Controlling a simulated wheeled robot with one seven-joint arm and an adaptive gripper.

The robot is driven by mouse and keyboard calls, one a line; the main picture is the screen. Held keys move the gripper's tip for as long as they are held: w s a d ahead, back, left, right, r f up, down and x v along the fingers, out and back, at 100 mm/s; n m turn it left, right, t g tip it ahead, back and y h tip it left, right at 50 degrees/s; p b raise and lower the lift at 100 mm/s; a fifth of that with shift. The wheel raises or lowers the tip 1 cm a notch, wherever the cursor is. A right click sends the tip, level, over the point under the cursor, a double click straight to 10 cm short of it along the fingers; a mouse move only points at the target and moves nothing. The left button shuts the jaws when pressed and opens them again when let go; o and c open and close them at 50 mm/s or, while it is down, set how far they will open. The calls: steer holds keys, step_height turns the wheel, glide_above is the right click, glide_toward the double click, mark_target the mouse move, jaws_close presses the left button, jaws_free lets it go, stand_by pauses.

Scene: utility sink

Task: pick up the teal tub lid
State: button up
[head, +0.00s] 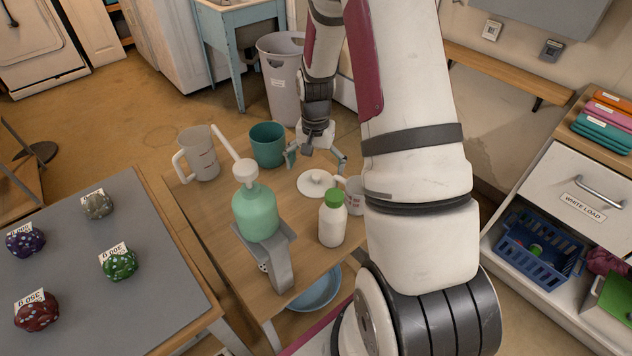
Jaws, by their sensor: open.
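The height of the fingertips above the table is unclear.
A white bottle with a green cap (332,222) and a small cup (355,198) stand right of the lid. A measuring jug (199,154) and a green pump bottle (256,214) stand left. My arm covers the table's right side.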

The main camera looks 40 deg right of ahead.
mark_target(316, 176)
step_height(316, 176, down, 4)
steer(key=shift+f, duration=0.1)
steer(key=shift+c, duration=0.6)
jaws_close()
